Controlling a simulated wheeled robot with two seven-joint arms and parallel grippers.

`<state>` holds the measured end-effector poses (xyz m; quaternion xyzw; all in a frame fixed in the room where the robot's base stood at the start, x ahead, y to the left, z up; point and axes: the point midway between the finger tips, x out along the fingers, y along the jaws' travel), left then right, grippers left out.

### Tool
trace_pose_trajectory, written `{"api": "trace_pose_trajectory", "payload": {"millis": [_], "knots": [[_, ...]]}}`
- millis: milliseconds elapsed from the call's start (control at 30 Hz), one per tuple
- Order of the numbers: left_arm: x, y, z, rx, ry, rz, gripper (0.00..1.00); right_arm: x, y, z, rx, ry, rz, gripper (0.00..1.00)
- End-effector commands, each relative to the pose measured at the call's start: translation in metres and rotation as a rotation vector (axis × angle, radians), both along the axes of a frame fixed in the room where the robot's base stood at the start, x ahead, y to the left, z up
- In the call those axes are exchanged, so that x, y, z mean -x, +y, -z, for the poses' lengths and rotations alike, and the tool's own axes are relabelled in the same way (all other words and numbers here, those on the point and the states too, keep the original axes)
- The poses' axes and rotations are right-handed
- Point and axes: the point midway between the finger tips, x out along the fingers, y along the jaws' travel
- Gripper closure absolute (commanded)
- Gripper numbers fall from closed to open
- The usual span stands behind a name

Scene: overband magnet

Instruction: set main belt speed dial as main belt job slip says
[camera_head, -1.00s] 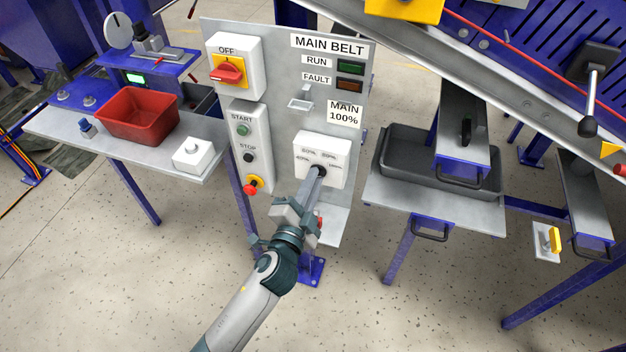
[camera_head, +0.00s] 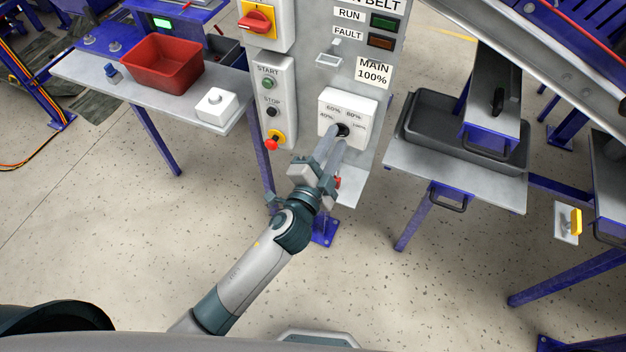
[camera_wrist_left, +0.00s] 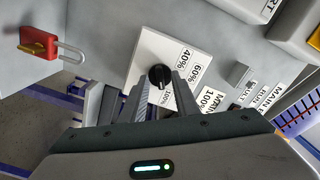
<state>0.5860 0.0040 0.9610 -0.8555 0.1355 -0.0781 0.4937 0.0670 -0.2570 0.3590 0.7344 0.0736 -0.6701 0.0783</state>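The main belt speed dial is a black knob (camera_wrist_left: 160,77) on a white box (camera_head: 362,105) marked 40%, 60%, 80% and 100%. In the left wrist view its pale mark seems to face the 100% label, though this is small. The job slip (camera_head: 373,73) reads MAIN 100%; it also shows in the left wrist view (camera_wrist_left: 208,101). My left gripper (camera_head: 337,138) is at the dial, its fingers apart. In the left wrist view the fingertips (camera_wrist_left: 161,88) are either side of the knob's lower part; contact cannot be told. My right gripper is out of view.
Left of the dial are the START/STOP box (camera_head: 276,100) with a red button and the OFF switch (camera_head: 257,20). A table with a red bin (camera_head: 162,62) stands left. A table with a grey tray (camera_head: 425,135) stands close right.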

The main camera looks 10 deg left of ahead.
Motion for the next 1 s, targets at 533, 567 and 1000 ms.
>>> {"api": "trace_pose_trajectory", "payload": {"millis": [533, 567, 1000], "knots": [[0.092, 0.029, 0.004, 0.0, 0.002, 0.001, 0.72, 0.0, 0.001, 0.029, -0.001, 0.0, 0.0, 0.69], [0.098, 0.031, 0.004, 0.002, 0.001, 0.001, 0.72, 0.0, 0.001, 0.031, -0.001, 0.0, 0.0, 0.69], [0.152, 0.049, 0.001, 0.0, -0.002, 0.001, 0.72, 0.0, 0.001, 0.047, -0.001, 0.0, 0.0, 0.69]]}}
